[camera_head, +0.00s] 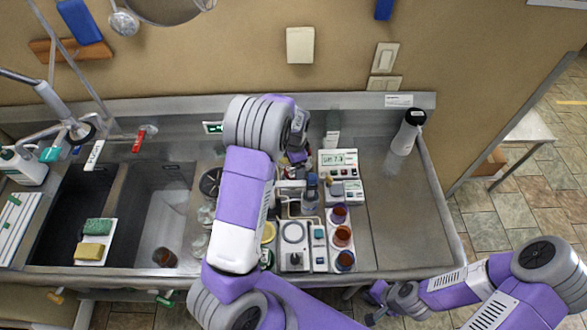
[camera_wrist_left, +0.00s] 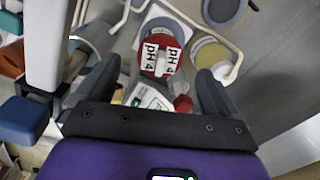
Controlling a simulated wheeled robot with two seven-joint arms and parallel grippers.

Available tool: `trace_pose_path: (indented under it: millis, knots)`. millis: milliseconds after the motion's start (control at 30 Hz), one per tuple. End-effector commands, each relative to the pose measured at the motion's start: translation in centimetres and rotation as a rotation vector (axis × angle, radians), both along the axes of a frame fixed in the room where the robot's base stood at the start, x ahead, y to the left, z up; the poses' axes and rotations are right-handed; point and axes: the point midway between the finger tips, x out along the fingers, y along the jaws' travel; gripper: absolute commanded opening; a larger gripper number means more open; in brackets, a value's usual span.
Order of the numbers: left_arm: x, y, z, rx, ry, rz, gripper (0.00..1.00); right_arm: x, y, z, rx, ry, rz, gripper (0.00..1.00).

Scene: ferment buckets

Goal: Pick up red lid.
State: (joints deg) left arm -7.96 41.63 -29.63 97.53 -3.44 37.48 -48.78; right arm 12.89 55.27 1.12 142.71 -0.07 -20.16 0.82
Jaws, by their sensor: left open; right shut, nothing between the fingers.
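A round red lid (camera_wrist_left: 158,65) shows at the upper middle of the left wrist view, with white "pH 4" labels over it. My left gripper (camera_wrist_left: 155,88) is open and empty, its two dark fingers apart on either side of the view with the red lid ahead between them. A smaller red piece (camera_wrist_left: 183,104) lies nearer, by the right finger. In the head view my left arm reaches over the bench and its gripper is mostly hidden among the small items at the back. My right gripper (camera_head: 376,301) is shut and empty, low in front of the bench's edge.
Beakers of reddish liquid (camera_head: 342,236) stand right of a white instrument (camera_head: 293,233). A pH meter (camera_head: 338,162) is behind them. A yellow round item (camera_wrist_left: 210,54) sits right of the red lid.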

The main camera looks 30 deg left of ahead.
Motion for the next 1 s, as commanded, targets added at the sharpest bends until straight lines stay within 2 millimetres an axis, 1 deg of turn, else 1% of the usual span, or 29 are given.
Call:
trace_pose_path:
  millis: [33, 100, 200, 300, 467, 500, 567, 800, 867, 1000]
  knots:
    - [-0.1, 0.0, -0.8, 0.001, 0.006, 0.0, 0.95, 0.0, 0.0, 0.4, 0.0, 0.0, 0.0, 0.0]
    - [0.0, 0.1, -1.8, 0.001, 0.004, 0.001, 0.95, 0.0, 0.0, 0.5, 0.0, 0.0, 0.0, 0.0]
    - [0.0, 0.1, -2.8, 0.0, 0.001, 0.0, 0.95, 0.0, 0.0, 0.6, 0.0, 0.0, 0.0, 0.0]
    - [0.1, 0.1, -3.1, -0.001, 0.0, 0.0, 0.95, 0.0, 0.0, 0.6, 0.0, 0.0, 0.0, 0.0]
    - [0.1, 0.1, -3.1, -0.001, -0.001, 0.0, 0.95, 0.0, 0.0, 0.5, 0.0, 0.0, 0.0, 0.0]
    - [0.1, 0.1, -3.1, -0.001, -0.001, -0.001, 0.92, 0.0, 0.0, 0.5, 0.0, 0.0, 0.0, 0.0]
    - [0.1, 0.1, -3.1, -0.001, -0.001, -0.001, 0.82, 0.0, 0.0, 0.5, 0.0, 0.0, 0.0, 0.0]
    - [0.1, 0.1, -3.1, -0.001, -0.001, -0.001, 0.46, 0.0, 0.0, 0.5, 0.0, 0.0, 0.0, 0.0]
    - [0.1, 0.1, -3.1, -0.001, -0.001, -0.001, 0.36, 0.0, 0.0, 0.5, 0.0, 0.0, 0.0, 0.0]
    - [0.1, 0.1, -3.1, -0.001, -0.001, -0.001, 0.35, 0.0, 0.0, 0.5, 0.0, 0.0, 0.0, 0.0]
